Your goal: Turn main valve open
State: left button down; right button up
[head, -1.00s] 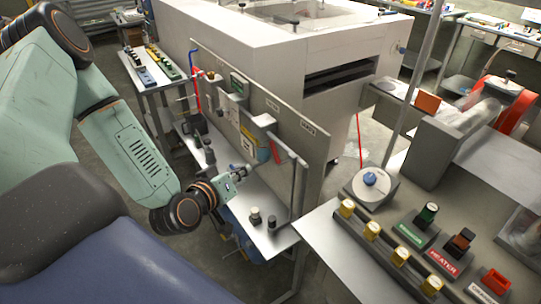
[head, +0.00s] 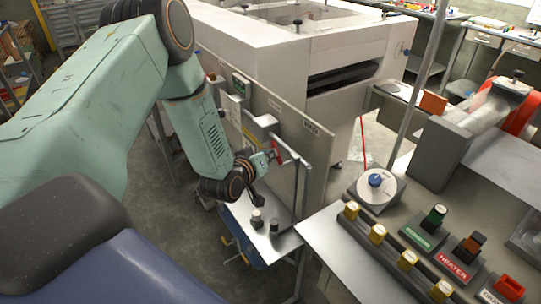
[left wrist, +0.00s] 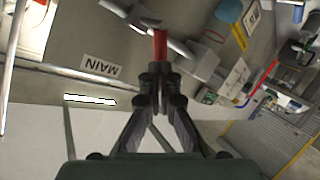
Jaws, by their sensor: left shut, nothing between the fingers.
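A red valve handle (left wrist: 160,44) shows at the top middle of the left wrist view, near an upside-down label reading MAIN (left wrist: 101,66). In the head view the red handle (head: 283,152) is partly hidden behind my gripper, on the front of the upright panel (head: 262,100). My left gripper (left wrist: 161,80) is shut and empty. Its fingertips are at the near end of the red handle; I cannot tell if they touch it. The left gripper also shows at the panel in the head view (head: 270,157). My right gripper is not in view.
A metal shelf (head: 252,240) with small dark knobs lies below the panel. A grey console (head: 330,237) with yellow, green and red switches and a blue-knobbed dial (head: 376,181) stands at the right. A thin upright pole (head: 415,80) rises behind the console.

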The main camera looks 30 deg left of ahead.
pick_arm(q)
jog(key=shift+w+a+f, duration=0.1)
jog(key=shift+w+a, duration=0.05)
jog(key=shift+a, duration=0.05)
jog(key=shift+w+d, duration=0.1)
jog(key=shift+w, duration=0.05)
dwell(0.3)
jog(key=shift+a+n, duration=0.25)
jog(key=shift+n, duration=0.05)
